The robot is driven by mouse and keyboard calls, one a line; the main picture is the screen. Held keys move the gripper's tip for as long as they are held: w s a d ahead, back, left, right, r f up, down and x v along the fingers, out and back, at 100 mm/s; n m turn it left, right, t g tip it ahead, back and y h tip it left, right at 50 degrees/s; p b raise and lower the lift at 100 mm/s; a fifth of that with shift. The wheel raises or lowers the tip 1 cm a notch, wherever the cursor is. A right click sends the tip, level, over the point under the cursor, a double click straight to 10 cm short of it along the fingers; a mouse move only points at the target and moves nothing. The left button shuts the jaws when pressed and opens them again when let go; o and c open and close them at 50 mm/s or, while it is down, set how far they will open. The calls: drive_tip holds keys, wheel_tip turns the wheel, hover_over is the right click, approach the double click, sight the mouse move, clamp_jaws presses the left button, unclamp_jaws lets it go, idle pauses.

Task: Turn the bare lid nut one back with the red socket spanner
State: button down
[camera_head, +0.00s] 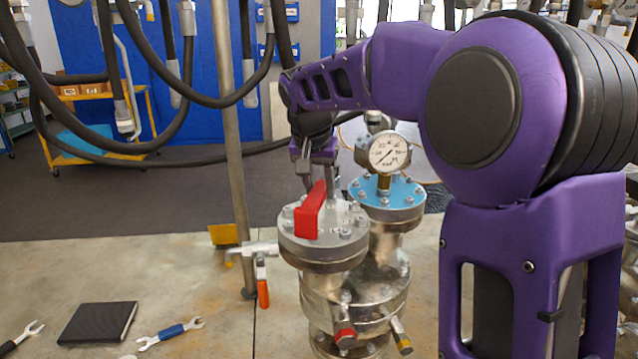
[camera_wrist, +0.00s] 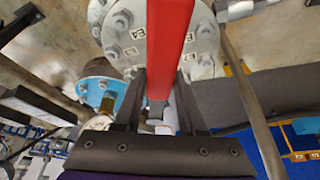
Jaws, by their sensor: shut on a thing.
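The red socket spanner (camera_head: 309,212) shows as a red bar over the grey lid (camera_head: 345,247) of the front vessel. In the wrist view the spanner (camera_wrist: 170,40) runs up between the fingers of my gripper (camera_wrist: 158,85), which is shut on it. In the head view my gripper (camera_head: 318,172) points down just behind the red bar, above the lid's far side. Several nuts ring the lid (camera_wrist: 140,45), some beside small marked labels. The spanner's socket end is hidden, so I cannot tell whether it sits on a nut, or which nut is the bare one.
A blue-lidded vessel (camera_head: 388,190) with a dial gauge (camera_head: 389,152) stands close behind. A steel pole (camera_head: 230,150) and an orange-handled valve (camera_head: 262,285) are at the left. Hoses hang upper left.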

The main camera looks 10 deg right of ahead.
sight(324, 222)
drive_tip(key=shift+f, duration=0.5)
drive_tip(key=shift+f, duration=0.2)
drive_tip(key=shift+f+b, duration=1.05)
drive_tip(key=shift+f, duration=0.05)
